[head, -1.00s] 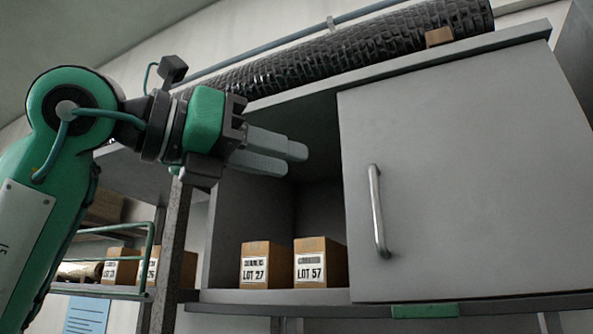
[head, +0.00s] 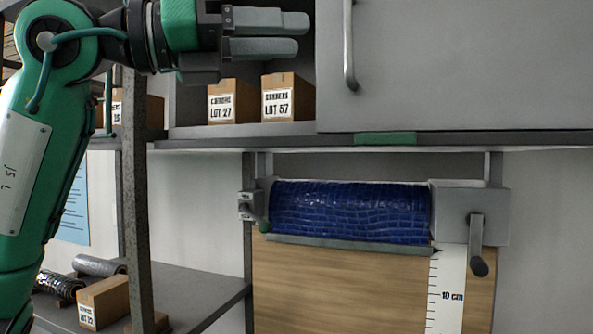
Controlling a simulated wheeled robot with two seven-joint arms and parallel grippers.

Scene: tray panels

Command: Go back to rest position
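My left gripper (head: 302,35) is at the top of the head view, in front of the open part of the grey cabinet (head: 190,110). Its two grey fingers point right, with a narrow gap between them and nothing visible in it. Below the fingers, inside the cabinet, stand two cardboard boxes, LOT 27 (head: 232,102) and LOT 57 (head: 288,98). The fingers look apart from both boxes. My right gripper is not in view.
The cabinet's sliding door (head: 450,65) covers its right side. Below hangs a blue textured roll (head: 350,212) with a crank (head: 478,245), above a wooden panel (head: 340,290) with a ruler. A metal post (head: 136,200) and lower shelf (head: 190,295) stand at left.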

